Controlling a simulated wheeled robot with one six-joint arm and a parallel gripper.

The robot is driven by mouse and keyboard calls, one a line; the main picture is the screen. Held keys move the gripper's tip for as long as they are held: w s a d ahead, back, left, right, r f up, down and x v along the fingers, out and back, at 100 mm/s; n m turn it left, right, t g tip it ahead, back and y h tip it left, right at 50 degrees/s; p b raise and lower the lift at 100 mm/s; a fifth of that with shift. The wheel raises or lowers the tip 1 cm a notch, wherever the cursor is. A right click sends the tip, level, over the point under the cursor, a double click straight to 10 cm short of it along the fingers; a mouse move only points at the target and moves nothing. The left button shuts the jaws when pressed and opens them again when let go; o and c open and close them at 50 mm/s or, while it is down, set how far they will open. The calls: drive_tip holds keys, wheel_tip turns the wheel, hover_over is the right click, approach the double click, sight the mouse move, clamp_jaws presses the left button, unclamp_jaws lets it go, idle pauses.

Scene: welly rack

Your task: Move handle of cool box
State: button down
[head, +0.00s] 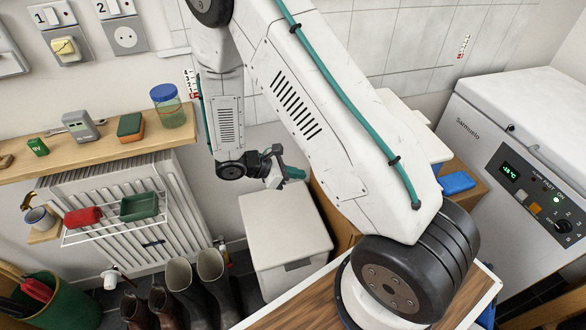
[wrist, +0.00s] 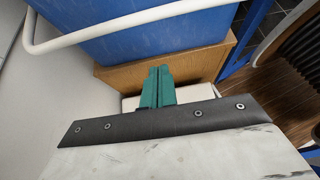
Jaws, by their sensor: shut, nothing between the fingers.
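The cool box (wrist: 165,42) shows in the wrist view as a large blue body at the top. Its white tubular handle (wrist: 130,27) runs along the blue side and bends at the left. In the head view a white lid-like top (head: 428,138), probably the cool box's, shows behind my arm; the arm hides most of it and I cannot make out the handle there. My gripper (head: 296,173) has teal fingers, shut and empty. In the wrist view the fingers (wrist: 158,74) point towards the blue body, apart from the handle.
A white box (head: 285,225) stands on the floor below my gripper. A brown wooden surface (wrist: 195,70) lies under the cool box. A small blue item (head: 457,182) lies near the white freezer (head: 530,120). Boots (head: 195,280), a radiator and a shelf (head: 100,150) are at left.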

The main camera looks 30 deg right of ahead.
drive_tip(key=shift+s+d+r, duration=0.25)
drive_tip(key=shift+d, duration=0.6)
drive_tip(key=shift+s+d+r, duration=0.2)
drive_tip(key=shift+s+d, duration=0.1)
drive_tip(key=shift+d, duration=0.5)
drive_tip(key=shift+s+d+r, duration=0.25)
drive_tip(key=shift+d, duration=0.6)
